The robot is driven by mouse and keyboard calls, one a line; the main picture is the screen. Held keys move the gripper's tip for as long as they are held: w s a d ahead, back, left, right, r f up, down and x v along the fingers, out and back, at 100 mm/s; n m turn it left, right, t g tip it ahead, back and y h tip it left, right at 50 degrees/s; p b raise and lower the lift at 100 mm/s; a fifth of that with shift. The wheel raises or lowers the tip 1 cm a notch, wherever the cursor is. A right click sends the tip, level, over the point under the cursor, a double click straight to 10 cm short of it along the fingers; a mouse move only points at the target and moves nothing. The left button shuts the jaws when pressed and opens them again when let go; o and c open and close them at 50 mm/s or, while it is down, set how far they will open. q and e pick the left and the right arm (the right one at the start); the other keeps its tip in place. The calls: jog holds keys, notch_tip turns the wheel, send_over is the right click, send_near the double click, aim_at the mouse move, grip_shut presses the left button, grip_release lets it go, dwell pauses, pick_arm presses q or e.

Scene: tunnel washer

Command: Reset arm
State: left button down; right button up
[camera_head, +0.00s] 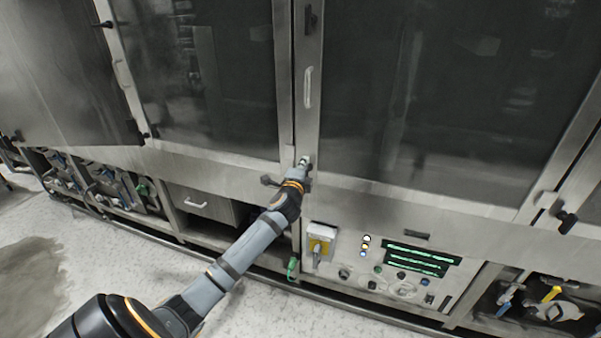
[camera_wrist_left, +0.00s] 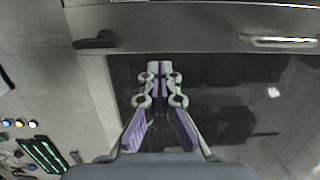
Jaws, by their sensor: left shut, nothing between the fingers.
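My left arm (camera_head: 237,258) reaches in from the bottom left of the head view toward the tunnel washer (camera_head: 225,165). My left gripper (camera_head: 303,162) is at the frame between two dark glass doors, just below a door handle (camera_head: 308,88). In the left wrist view the gripper (camera_wrist_left: 160,66) has its fingertips together with nothing between them, in front of a dark glass door (camera_wrist_left: 225,95). I cannot tell whether the fingertips touch the washer. My right gripper is in neither view.
Black latches stick out of the frame, one at the right (camera_head: 567,222). The speckled floor (camera_head: 110,265) at the lower left looks clear.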

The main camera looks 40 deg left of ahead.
pick_arm(q)
jog(key=s+d+f+n+g+h, duration=0.1)
jog(key=s+f+n+g, duration=0.15)
jog(key=s+f, duration=0.85)
jog(key=s+d+f+n+g+h, duration=0.1)
jog(key=s+f+n+g, duration=0.15)
jog(key=f, duration=1.55)
jog(key=s+f+n+g+h, duration=0.15)
jog(key=s+f+g, duration=0.35)
jog(key=f, duration=1)
jog(key=s+d+f+n+g+h, duration=0.1)
jog(key=s+d+f, duration=0.4)
jog(key=s, duration=0.7)
jog(key=s+d+f+n+g, duration=0.2)
jog(key=s+f, duration=0.6)
jog(key=s, duration=0.5)
jog(key=s+d+f+n+g+h, duration=0.1)
jog(key=s+d+f+n+g, duration=0.1)
jog(key=s+d+f, duration=0.5)
jog(key=s+n, duration=0.1)
jog(key=s, duration=0.4)
jog(key=shift+s+d+f+n+h, duration=0.2)
jog(key=shift+d+f+n+h, duration=0.05)
jog(key=shift+d+n+h, duration=0.1)
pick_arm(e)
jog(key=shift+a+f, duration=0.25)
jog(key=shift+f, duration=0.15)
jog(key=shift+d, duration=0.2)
